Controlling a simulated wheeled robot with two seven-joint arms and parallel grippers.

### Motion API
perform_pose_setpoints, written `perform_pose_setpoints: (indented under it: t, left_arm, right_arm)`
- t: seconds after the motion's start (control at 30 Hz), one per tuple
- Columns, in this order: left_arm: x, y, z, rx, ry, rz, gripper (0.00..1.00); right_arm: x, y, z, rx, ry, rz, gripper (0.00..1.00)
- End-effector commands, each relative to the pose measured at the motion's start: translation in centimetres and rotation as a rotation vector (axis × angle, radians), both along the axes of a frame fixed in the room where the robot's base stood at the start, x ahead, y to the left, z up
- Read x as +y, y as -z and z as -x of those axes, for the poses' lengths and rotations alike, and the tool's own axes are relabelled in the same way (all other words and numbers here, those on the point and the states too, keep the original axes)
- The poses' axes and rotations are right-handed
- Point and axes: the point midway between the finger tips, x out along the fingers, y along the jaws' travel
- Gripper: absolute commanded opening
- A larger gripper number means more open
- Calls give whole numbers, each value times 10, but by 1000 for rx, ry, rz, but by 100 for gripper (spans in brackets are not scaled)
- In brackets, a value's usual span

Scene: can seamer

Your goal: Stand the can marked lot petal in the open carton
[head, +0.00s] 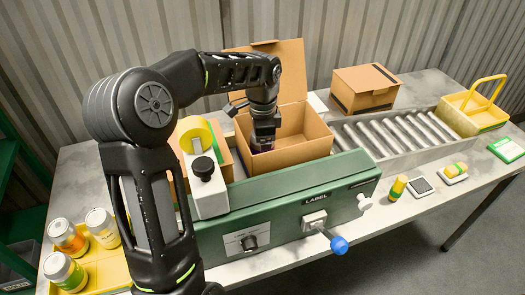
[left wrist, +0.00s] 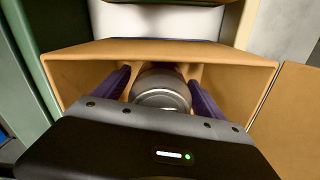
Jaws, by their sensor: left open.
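The open carton (head: 304,150) stands behind the green machine with its flap raised at the back. My left gripper (head: 262,143) reaches down into its left part. In the left wrist view, the purple fingers of the gripper (left wrist: 163,92) are apart, one on each side of a can (left wrist: 161,90) with a silver lid. The can is inside the cardboard walls of the carton (left wrist: 225,68) and looks upright. Its label is hidden, so I cannot read its lot mark. Whether its base rests on the carton floor is hidden too. My right gripper is not in view.
Several cans (head: 68,238) stand on a yellow tray (head: 108,268) at the left. The green label machine (head: 290,205) has a blue-knobbed lever in front. A closed carton (head: 365,90), a roller conveyor (head: 395,133) and a yellow basket (head: 470,115) lie to the right.

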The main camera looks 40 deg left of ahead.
Motion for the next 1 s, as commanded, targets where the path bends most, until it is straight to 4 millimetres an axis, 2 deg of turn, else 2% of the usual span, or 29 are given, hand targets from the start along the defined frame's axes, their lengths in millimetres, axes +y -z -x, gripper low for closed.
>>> perform_pose_setpoints:
  t: [0.17,0.43,0.5,0.67,1.0]
  left_arm:
    - [0,-27,-1,-4,1,-1,81]
    - [-1,-86,0,-4,2,-1,81]
    - [-1,-103,0,0,2,0,81]
    - [-1,-113,0,1,1,1,81]
    - [0,-113,0,1,1,1,81]
  right_arm:
    - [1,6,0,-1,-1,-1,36]
    - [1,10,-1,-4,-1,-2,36]
    - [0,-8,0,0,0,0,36]
    - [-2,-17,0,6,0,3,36]
    - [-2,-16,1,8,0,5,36]
